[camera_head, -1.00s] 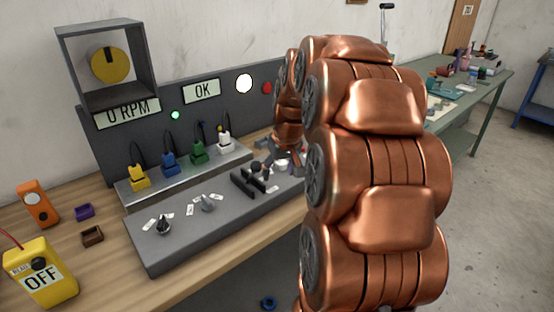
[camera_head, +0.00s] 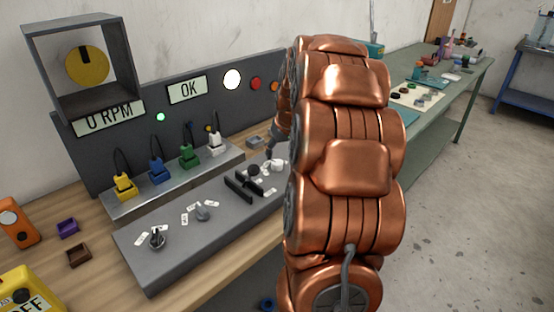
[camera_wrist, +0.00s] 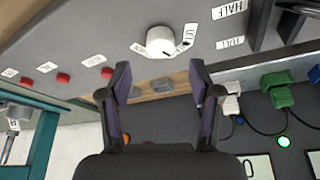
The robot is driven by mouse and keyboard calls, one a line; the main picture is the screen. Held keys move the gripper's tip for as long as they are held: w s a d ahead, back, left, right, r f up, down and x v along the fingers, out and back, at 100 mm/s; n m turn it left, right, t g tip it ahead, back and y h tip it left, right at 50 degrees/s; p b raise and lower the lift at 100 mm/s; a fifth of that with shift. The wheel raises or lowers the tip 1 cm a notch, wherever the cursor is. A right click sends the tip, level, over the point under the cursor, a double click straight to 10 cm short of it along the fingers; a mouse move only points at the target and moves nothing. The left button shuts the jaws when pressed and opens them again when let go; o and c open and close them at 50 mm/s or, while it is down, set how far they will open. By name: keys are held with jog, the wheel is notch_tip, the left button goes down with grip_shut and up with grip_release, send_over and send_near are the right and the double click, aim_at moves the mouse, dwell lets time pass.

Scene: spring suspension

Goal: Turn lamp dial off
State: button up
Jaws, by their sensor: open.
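A round white dial (camera_wrist: 160,41) with small white labels around it sits on the grey panel in the wrist view; I take it for the lamp dial. The label lettering is too small to read surely. The dial also shows in the head view (camera_head: 277,165), beside my arm. My gripper (camera_wrist: 158,72) is open and empty. Its two dark fingers point toward the dial, which appears between and beyond the fingertips, apart from them. In the head view my arm hides most of the gripper.
Two more dials, a dark one (camera_head: 157,238) and a grey one (camera_head: 203,213), and black sliders (camera_head: 243,187) share the panel. Red buttons (camera_wrist: 63,77) line the wrist view's left. Coloured plugs (camera_head: 156,170) stand behind. A green table (camera_head: 455,93) is at right.

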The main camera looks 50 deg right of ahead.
aim_at(277, 162)
jog(key=p+x, duration=0.1)
jog(key=x, duration=0.5)
jog(key=c, duration=1.1)
